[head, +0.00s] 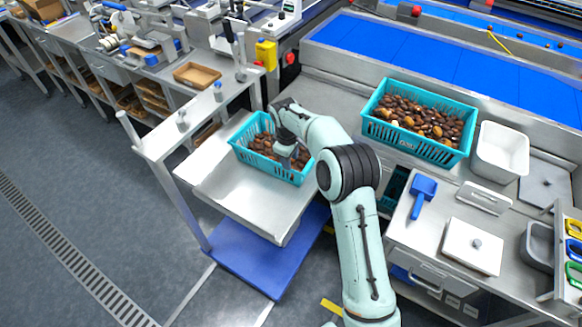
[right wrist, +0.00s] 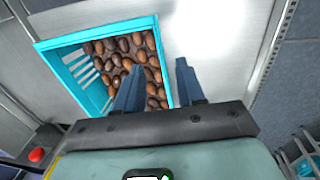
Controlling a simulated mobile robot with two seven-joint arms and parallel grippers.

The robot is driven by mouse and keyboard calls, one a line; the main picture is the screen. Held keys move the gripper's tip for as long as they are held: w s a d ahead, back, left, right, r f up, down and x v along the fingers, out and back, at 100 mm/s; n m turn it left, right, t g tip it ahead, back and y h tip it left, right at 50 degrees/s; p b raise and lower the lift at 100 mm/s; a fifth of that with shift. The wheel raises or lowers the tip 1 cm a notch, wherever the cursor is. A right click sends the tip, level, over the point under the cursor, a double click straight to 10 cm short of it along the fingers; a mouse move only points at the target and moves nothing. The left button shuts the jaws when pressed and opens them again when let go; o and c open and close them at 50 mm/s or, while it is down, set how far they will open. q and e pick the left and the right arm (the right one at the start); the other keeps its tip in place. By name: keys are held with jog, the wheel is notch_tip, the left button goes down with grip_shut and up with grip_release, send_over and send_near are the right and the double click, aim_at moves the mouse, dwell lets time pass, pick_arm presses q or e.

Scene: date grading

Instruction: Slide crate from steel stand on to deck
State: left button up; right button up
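A teal slatted crate (head: 263,168) with brown dates sits on the steel stand (head: 243,203), at its far end beside the steel deck (head: 318,92). My right gripper (head: 287,158) points down at the crate's right part. In the right wrist view, the crate (right wrist: 70,50) is at the upper left, and my right gripper (right wrist: 158,85) has its fingers apart. One finger overlaps the crate's inside and the other is outside, with the wall between them in the picture. Contact cannot be told. My forearm hides part of the deck. My left gripper is not in view.
A second teal crate of dates (head: 432,152) stands on the deck to the right, beside a white tub (head: 500,150). A blue scoop (head: 423,195) lies nearer. A yellow box (head: 266,54) stands behind the stand. The stand's near end is bare.

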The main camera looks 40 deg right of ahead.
jog(key=r, duration=0.5)
jog(key=shift+a, duration=0.25)
jog(key=shift+s, duration=0.1)
